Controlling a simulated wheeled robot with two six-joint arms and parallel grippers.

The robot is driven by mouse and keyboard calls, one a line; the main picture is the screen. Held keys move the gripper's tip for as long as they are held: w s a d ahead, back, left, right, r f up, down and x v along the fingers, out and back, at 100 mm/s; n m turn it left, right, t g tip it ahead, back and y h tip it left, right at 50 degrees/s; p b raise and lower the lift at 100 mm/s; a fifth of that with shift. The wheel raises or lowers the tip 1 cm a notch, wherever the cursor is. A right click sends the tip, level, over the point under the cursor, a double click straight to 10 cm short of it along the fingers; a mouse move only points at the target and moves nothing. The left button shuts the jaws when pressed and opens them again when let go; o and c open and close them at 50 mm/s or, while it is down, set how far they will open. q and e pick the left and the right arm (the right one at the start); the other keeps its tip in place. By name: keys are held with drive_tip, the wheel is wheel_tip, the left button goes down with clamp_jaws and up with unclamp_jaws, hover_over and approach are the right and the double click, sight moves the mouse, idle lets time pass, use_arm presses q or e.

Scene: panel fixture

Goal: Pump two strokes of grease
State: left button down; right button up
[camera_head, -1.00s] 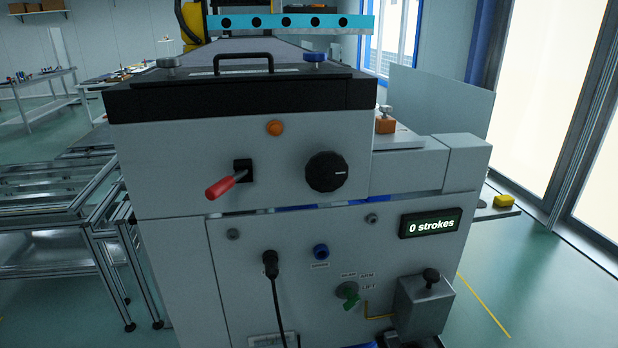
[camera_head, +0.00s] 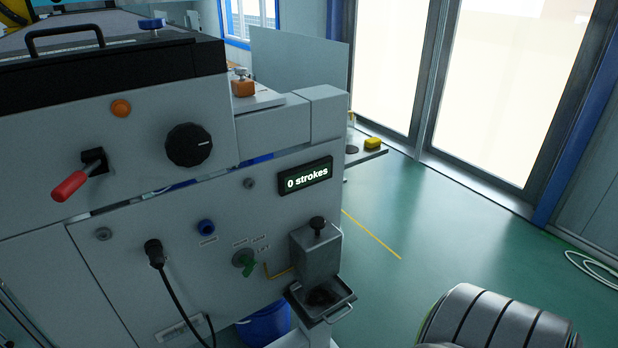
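The grease pump is a grey metal box (camera_head: 316,256) on the lower right of the machine front, with a black knob (camera_head: 318,224) standing up on its top. A small tray (camera_head: 322,303) with a handle and dark matter in it sits below the box. The display (camera_head: 305,176) above the pump reads "0 strokes". A ribbed grey rounded part at the lower right edge seems to be a piece of my own arm. Neither gripper shows in the view.
A blue bucket (camera_head: 264,325) stands below. Green floor right of the machine is mostly clear; a white hose (camera_head: 592,262) lies at far right.

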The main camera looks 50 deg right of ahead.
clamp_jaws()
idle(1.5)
